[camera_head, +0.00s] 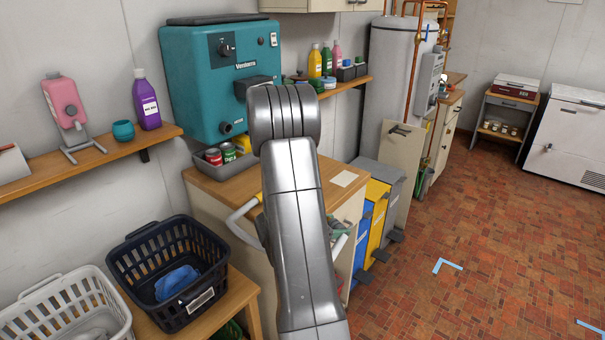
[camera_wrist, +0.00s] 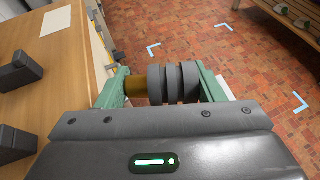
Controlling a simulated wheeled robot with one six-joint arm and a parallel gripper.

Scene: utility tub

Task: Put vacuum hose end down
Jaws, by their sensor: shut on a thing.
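In the wrist view my gripper (camera_wrist: 163,86) has its two green fingers closed on a dark grey ribbed piece (camera_wrist: 172,84) with a brass-yellow part at its left end, which looks like the vacuum hose end. The held piece lies sideways between the fingers, above the brick-patterned floor and just right of the wooden-topped cabinet. No trailing hose can be made out. In the head view my grey arm covers most of the gripper and the held piece.
The wooden-topped cabinet (camera_head: 222,190) stands left of my gripper. Blue and yellow bins (camera_head: 378,215) stand beside it. A black basket (camera_head: 125,262) and a white basket (camera_head: 55,305) sit at lower left. The red-brown floor (camera_head: 480,220) is open, with blue corner marks (camera_head: 447,265).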

